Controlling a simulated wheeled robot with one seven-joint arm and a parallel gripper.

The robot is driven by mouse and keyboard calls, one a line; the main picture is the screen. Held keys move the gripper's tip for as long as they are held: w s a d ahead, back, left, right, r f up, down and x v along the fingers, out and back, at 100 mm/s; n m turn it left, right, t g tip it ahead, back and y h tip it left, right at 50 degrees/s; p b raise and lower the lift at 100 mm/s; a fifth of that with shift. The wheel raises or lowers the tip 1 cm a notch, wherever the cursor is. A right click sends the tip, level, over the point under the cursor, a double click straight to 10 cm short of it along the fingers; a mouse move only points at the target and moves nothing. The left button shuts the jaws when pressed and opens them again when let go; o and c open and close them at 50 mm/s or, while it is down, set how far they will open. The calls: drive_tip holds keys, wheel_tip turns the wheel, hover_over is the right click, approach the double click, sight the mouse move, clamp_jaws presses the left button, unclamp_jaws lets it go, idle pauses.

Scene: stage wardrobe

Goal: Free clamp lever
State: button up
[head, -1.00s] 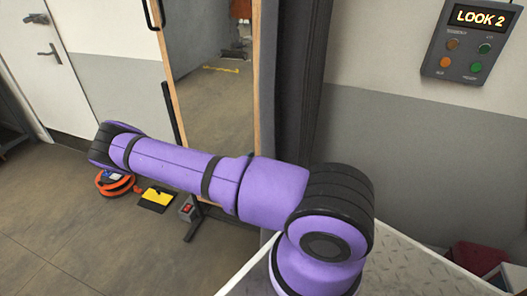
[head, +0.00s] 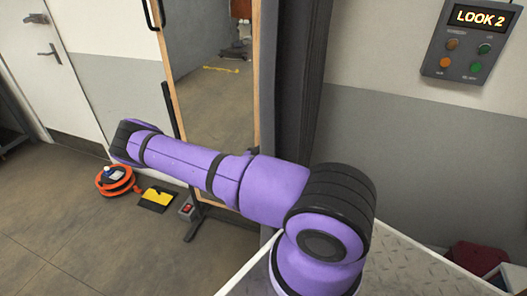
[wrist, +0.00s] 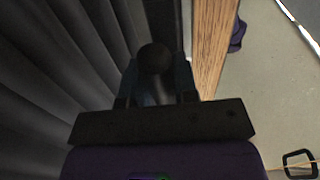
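In the wrist view, a dark round knob (wrist: 155,58) on a greyish stem, likely the clamp lever, lies between the fingers of my gripper (wrist: 158,82). The fingers stand apart, one on each side of it, and I see no clear grip on it. The wooden mirror frame (wrist: 210,48) runs close to the right of the fingers. In the head view my arm reaches left across the mirror (head: 212,85), and my gripper is hidden there. The clamp itself is too dark to make out.
Dark curtain folds (wrist: 50,70) fill the wrist view's left side. On the floor are an orange cable reel (head: 116,188), a yellow-and-black item (head: 157,198) and a small box with a red switch (head: 187,209). A "LOOK 2" panel (head: 470,42) hangs on the right wall.

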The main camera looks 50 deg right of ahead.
drive_tip(key=shift+w, duration=0.1)
clamp_jaws()
drive_tip(key=shift+a, duration=0.1)
drive_tip(key=s+a+r+n+g+y, duration=0.2)
drive_tip(key=a+r+g+y, duration=0.2)
drive_tip(key=y, duration=1)
drive_tip(key=shift+s+a+v, duration=0.25)
drive_tip(key=shift+s+v, duration=0.05)
drive_tip(key=shift+v, duration=2.3)
drive_tip(key=o, duration=0.8)
unclamp_jaws()
